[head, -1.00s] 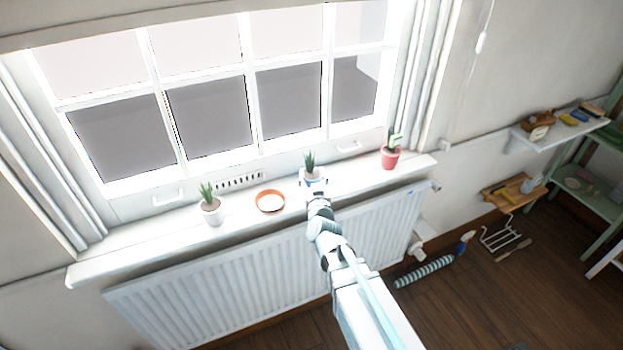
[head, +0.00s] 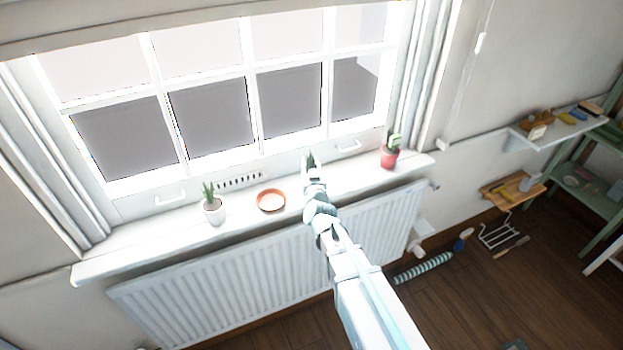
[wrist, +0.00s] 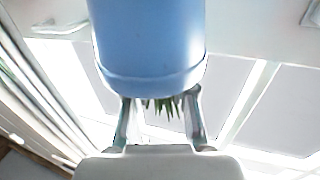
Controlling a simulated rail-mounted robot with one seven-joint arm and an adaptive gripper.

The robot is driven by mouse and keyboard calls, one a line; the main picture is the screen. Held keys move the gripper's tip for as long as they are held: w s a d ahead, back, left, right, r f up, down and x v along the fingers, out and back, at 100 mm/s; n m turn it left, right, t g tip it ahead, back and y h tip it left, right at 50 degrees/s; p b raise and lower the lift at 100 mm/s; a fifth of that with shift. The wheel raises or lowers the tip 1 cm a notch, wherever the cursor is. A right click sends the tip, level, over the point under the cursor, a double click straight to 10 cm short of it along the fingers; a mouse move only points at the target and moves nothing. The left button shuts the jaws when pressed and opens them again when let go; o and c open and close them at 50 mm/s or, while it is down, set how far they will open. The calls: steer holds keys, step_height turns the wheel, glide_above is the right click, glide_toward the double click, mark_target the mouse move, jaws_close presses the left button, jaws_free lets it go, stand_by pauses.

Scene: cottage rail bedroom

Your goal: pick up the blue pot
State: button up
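The blue pot (wrist: 148,40) fills the top middle of the wrist view, which shows it upside down with green leaves (wrist: 163,104) below its rim. My gripper (wrist: 160,112) has its two fingers apart, one at each side of the leaves, reaching to the pot's rim. The pot hides the fingertips, so I cannot tell whether they press on it. In the head view my gripper (head: 313,172) is over the middle of the sill and hides the pot. Only leaf tips (head: 310,159) show above it.
A white potted plant (head: 213,209) and a terracotta saucer (head: 271,201) stand left on the white sill (head: 130,248). A red potted plant (head: 390,157) stands right. The window is behind, and a radiator (head: 210,290) hangs below.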

jaws_close()
steer(key=shift+r, duration=0.15)
